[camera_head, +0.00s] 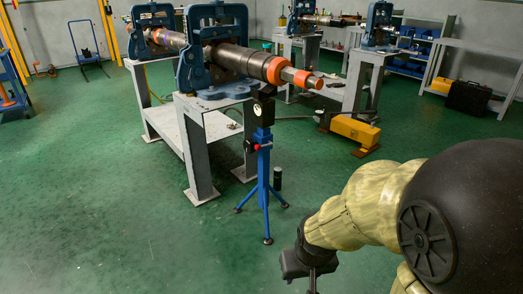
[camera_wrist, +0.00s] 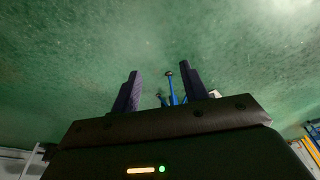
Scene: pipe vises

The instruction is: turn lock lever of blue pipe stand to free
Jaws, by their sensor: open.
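The blue pipe stand (camera_head: 264,178) stands upright on its tripod legs below the pipe's orange end in the head view. Its lock lever looks like the black-and-red part (camera_head: 250,146) on the left of its column; its exact angle is too small to tell. My gripper (camera_head: 310,280) is low in front of the stand and to its right, apart from it. In the wrist view my gripper (camera_wrist: 160,68) is open and empty, its two dark fingers spread. A blue leg of the stand (camera_wrist: 171,88) shows between them, farther off; the lever is not clear there.
A grey bench (camera_head: 199,150) behind the stand carries a blue vise (camera_head: 188,62) and the long pipe (camera_head: 245,62). A yellow box (camera_head: 355,131) lies on the floor behind, right. A small black cylinder (camera_head: 277,178) stands by the tripod. The green floor at front left is clear.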

